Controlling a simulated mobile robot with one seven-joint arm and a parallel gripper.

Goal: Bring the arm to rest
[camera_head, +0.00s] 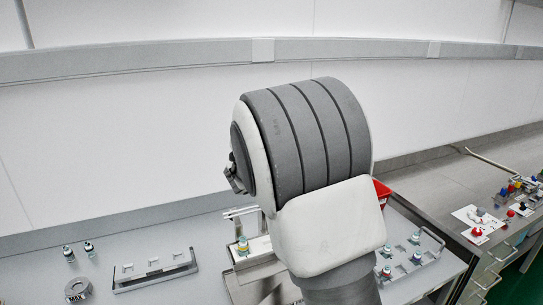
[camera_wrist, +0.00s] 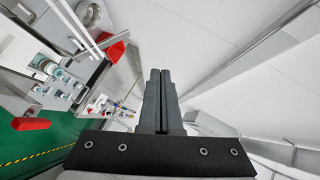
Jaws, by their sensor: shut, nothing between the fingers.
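My gripper (camera_wrist: 160,76) is shut and empty in the wrist view, its two dark fingers side by side in front of the white wall. It is clear of the bench and touches nothing that I can see. In the head view my arm stands folded up in the middle, above the bench, and hides part of it; the fingers do not show there.
The grey bench (camera_head: 140,240) holds a rack (camera_head: 155,270), small bottles (camera_head: 78,252) and a tray of vials (camera_head: 425,243). A red container (camera_head: 381,192) is partly behind my arm. A side counter (camera_head: 440,180) carries coloured items. Free space lies before the wall (camera_head: 130,130).

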